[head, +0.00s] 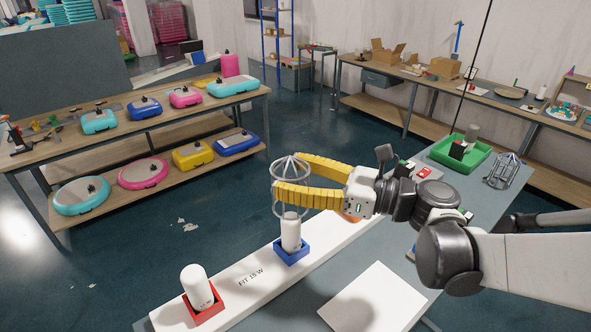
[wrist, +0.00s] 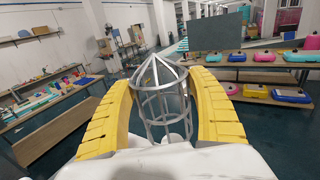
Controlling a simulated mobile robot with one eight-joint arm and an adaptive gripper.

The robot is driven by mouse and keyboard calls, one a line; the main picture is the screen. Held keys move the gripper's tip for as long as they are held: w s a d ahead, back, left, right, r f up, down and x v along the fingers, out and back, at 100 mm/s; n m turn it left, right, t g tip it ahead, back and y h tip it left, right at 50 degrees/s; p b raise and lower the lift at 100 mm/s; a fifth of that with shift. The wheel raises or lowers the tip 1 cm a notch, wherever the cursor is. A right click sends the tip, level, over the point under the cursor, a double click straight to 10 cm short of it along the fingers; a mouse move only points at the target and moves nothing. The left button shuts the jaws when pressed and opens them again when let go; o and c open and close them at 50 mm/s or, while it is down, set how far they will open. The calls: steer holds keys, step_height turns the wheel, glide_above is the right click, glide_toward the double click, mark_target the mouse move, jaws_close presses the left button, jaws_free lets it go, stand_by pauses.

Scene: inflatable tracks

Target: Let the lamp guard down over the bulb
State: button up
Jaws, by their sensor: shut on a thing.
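My gripper (head: 285,178) has two yellow segmented fingers shut around a grey wire lamp guard (head: 290,164). The guard is upright, with its pointed top above the fingers. It also shows between the fingers in the wrist view (wrist: 162,100). Below it, a white bulb (head: 291,232) stands in a blue square holder (head: 292,250). The guard's lower ring is around the level of the bulb's top; I cannot tell whether they touch. A second white bulb (head: 195,284) stands in a red holder (head: 204,302), with no guard over it. Both holders sit on a white board (head: 240,298) marked "FIT 15 W".
Another wire guard (head: 503,171) stands at the bench's far right, beside a green tray (head: 460,152) holding small items. A white sheet (head: 374,298) lies on the near bench. Shelves with several coloured cases (head: 186,97) stand at the left, across open floor.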

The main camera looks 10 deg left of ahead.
steer(key=shift+f+b, duration=4.95)
steer(key=shift+f, duration=0.55)
steer(key=o, duration=1.3)
steer(key=shift+c, duration=0.2)
steer(key=s+d, duration=0.2)
steer(key=d, duration=0.9)
steer(key=shift+d, duration=0.4)
